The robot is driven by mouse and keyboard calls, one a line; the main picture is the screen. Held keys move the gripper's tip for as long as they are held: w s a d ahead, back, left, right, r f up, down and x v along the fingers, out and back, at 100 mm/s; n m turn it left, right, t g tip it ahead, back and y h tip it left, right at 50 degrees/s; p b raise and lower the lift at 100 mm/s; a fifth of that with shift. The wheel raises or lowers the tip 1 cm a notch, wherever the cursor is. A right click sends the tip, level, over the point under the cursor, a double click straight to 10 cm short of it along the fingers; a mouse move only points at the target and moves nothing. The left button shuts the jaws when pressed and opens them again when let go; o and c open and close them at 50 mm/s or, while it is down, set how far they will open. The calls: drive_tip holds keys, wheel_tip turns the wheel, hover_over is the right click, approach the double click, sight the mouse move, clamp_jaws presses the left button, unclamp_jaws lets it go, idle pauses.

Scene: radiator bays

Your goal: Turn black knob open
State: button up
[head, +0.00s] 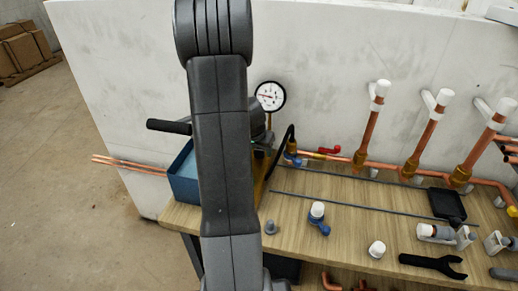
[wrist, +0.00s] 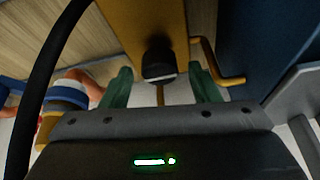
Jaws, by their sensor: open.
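The black knob (wrist: 160,62) shows in the wrist view, a short dark cylinder on a yellow body (wrist: 146,22). My gripper (wrist: 163,88) is open, with one green finger on each side of the knob and a visible gap to both. I cannot tell how deep the knob sits between the fingers. In the head view my arm hides the knob and most of the gripper. The blue tank (head: 184,178) and a pressure gauge (head: 270,96) show beside my arm.
A black hose (wrist: 50,75) curves close by on the left. A bent yellow rod (wrist: 222,72) lies to the right. In the head view, copper pipes (head: 385,168) run along the white wall (head: 335,60). A wrench (head: 433,263) and loose fittings lie on the wooden bench (head: 340,205).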

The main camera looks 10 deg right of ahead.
drive_tip(key=shift+c, duration=0.5)
drive_tip(key=c, duration=0.9)
